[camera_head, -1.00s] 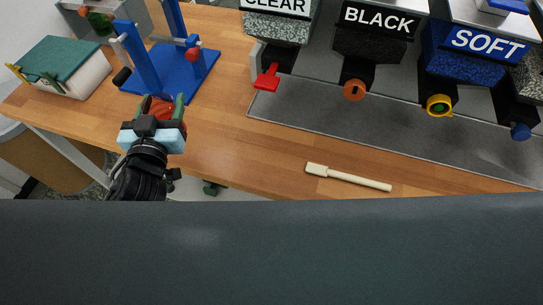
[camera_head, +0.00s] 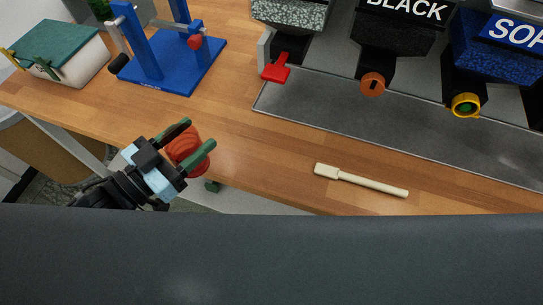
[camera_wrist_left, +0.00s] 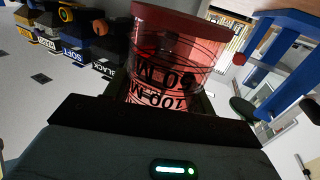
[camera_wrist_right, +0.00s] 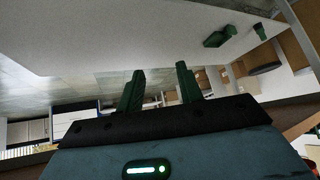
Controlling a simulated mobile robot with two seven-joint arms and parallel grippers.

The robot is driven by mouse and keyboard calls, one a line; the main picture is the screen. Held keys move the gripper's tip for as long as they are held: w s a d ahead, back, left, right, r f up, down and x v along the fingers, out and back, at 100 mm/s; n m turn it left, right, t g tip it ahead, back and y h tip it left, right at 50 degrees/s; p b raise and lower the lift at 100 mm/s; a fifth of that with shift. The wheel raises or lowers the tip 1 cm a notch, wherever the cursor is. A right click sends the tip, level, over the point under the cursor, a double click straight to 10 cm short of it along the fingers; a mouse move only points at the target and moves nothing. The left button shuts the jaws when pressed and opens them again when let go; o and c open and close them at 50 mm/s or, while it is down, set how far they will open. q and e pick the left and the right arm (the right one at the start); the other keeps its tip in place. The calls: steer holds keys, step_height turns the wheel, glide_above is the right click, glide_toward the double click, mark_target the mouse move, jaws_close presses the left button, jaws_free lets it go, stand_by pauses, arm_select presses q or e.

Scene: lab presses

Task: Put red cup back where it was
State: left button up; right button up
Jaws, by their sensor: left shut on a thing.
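The red cup (camera_head: 182,146) is between the green fingers of my left gripper (camera_head: 193,142) in the head view, over the front left part of the wooden table. My left gripper is shut on it. In the left wrist view the cup (camera_wrist_left: 178,55) is clear red with a darker rim and black printed marks, and it fills the space ahead of the palm. My right gripper (camera_wrist_right: 160,88) shows only in the right wrist view. Its two green fingers are apart with nothing between them, below a pale surface.
A blue press stand (camera_head: 165,60) and a white box with a green lid (camera_head: 60,50) stand at the left. Dispensers, one marked BLACK (camera_head: 400,20), stand over a grey mat (camera_head: 400,130). A pale wooden spatula (camera_head: 360,180) lies near the front edge. The table between stand and mat is clear.

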arm_select(q)
steer(key=shift+w+d+r, duration=0.1)
steer(key=shift+d, duration=0.2)
steer(key=shift+w+d+f+p, duration=0.25)
steer(key=shift+w+d+f, duration=0.5)
steer(key=shift+d, duration=1.75)
steer(key=shift+w+d+f+p, duration=0.35)
steer(key=shift+d+f, duration=0.6)
steer(key=shift+d, duration=1.5)
steer(key=shift+w+d+f+p, duration=0.15)
steer(key=shift+w+d+f, duration=0.6)
steer(key=shift+d, duration=1.75)
steer(key=shift+f, duration=0.15)
steer(key=shift+f, duration=0.15)
steer(key=o, duration=1.5)
steer(key=shift+s, duration=0.1)
